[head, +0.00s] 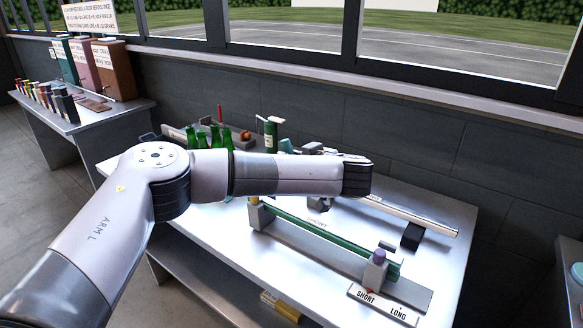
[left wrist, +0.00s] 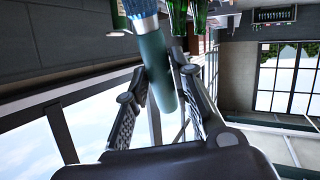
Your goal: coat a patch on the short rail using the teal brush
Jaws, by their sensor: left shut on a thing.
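My left gripper (left wrist: 160,76) is shut on the teal brush (left wrist: 157,72), with its dark teal handle between the fingers in the left wrist view. In the head view my left gripper (head: 297,149) is mostly hidden behind my forearm, over the back of the table. A small teal part of the brush (head: 284,145) shows there. The brush is apart from the green rails. The green rail assembly (head: 325,238) runs across the table between two end posts, with a plate marked SHORT and LONG (head: 382,304) at its near end. I cannot tell the two rails apart clearly. My right gripper is out of view.
Green bottles (head: 215,138) and a labelled green canister (head: 271,136) stand at the table's back left. A silver rod (head: 425,219) lies by a black block (head: 412,236) at the right. A side table at the far left holds several boxes. The table's front left is clear.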

